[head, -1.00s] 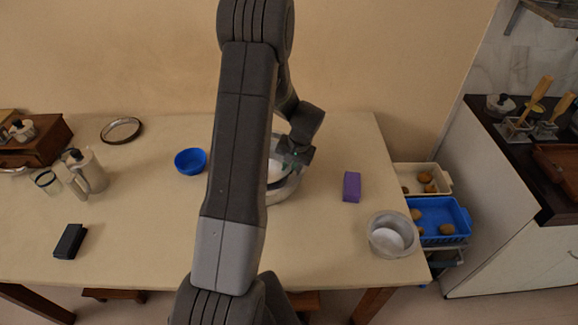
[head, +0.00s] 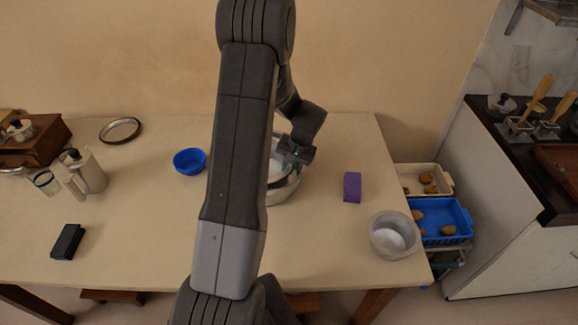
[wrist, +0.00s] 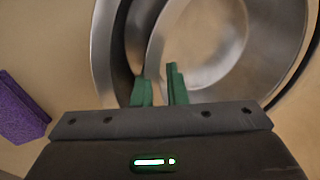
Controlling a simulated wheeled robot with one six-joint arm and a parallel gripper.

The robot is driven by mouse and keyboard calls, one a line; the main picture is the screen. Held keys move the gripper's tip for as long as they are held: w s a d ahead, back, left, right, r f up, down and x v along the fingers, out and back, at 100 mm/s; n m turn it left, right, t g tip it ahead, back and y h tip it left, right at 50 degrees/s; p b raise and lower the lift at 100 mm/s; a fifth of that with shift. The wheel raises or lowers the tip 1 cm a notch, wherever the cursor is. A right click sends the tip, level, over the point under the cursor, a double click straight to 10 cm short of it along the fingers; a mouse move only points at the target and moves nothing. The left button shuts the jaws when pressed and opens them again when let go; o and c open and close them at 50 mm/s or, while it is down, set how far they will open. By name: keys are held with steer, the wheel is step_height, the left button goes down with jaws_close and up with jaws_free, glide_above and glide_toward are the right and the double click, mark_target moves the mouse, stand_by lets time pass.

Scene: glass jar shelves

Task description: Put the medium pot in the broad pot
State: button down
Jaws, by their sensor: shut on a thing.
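The broad pot (head: 284,193) is a wide metal pot on the table, partly hidden behind my arm. Its wall (wrist: 104,50) shows at the left in the wrist view. The medium pot (wrist: 205,40), a metal pot with a pale interior, is within the broad pot's rim, and part of it (head: 275,172) shows in the head view. My gripper (wrist: 160,88) is shut on the medium pot's near rim, with its green fingertips on either side of the wall. In the head view my gripper (head: 296,154) is over the broad pot. I cannot tell whether the medium pot touches the bottom.
Another metal pot (head: 394,236) stands near the table's front right corner. A purple block (head: 352,187) is right of the broad pot, a blue bowl (head: 190,161) left of it. A moka pot (head: 85,172) and a black block (head: 67,241) are farther left. The front middle right is clear.

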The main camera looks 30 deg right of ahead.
steer(key=shift+f+b, duration=0.6)
stand_by(0.7)
steer(key=c, duration=1.4)
jaws_free()
steer(key=shift+o, duration=0.2)
steer(key=o, duration=0.5)
steer(key=shift+r, duration=0.15)
steer(key=p+v, duration=0.3)
steer(key=v, duration=0.4)
steer(key=shift+s+d+r, duration=0.1)
steer(key=shift+s+r, duration=0.05)
steer(key=shift+r, duration=0.25)
stand_by(0.9)
